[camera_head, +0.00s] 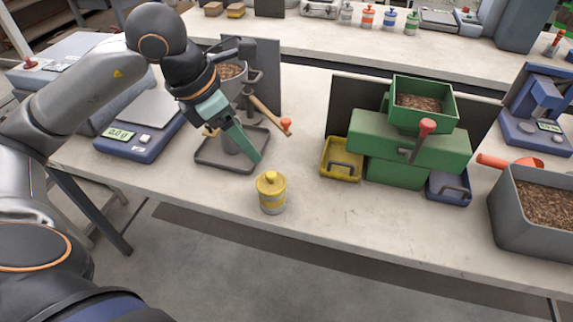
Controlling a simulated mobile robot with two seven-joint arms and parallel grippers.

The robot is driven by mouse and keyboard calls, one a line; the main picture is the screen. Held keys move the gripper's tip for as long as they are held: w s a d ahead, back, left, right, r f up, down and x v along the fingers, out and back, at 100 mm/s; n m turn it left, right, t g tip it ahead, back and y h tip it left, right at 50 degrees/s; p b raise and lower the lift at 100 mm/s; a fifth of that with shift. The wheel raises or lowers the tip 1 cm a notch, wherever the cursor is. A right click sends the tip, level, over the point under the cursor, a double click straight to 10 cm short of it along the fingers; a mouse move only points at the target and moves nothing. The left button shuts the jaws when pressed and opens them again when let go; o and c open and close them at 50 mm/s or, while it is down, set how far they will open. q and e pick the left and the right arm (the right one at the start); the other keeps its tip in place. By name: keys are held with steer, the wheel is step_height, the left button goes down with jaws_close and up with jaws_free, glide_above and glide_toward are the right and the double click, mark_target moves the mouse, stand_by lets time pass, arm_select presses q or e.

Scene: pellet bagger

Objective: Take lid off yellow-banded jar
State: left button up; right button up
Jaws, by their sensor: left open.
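The yellow-banded jar (272,202) stands upright near the front edge of the table. Its yellow lid (270,182) with a small round knob sits on top. My left gripper (249,155) reaches in from the left with its teal fingers pointing down to the right. It is open and empty, its fingertips just behind and to the left of the jar, apart from the lid. Its fingers overlap one another in this view, so the gap hardly shows. My right gripper is not in view.
A grey stand with a tray (209,156) and an orange-knobbed lever (285,124) is close behind my gripper. A blue scale (133,146) stands left. A green machine (414,148), a yellow bin (332,170) and a grey pellet crate (520,233) stand right. Table (309,210) right of the jar is clear.

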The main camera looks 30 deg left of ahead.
arm_select(q)
glide_toward(270, 174)
steer(key=shift+w+d+f, duration=0.15)
steer(key=shift+d+f, duration=0.15)
steer(key=shift+f, duration=0.25)
steer(key=shift+w+d+f, duration=0.1)
steer(key=shift+d+f, duration=0.25)
steer(key=shift+f, duration=0.2)
steer(key=shift+a+p+x, duration=0.15)
steer(key=shift+p+x, duration=0.1)
steer(key=shift+x, duration=1.3)
steer(key=shift+a+p+x, duration=0.15)
steer(key=shift+p+x, duration=0.1)
steer(key=shift+x, duration=1.3)
steer(key=shift+w, duration=0.15)
jaws_close()
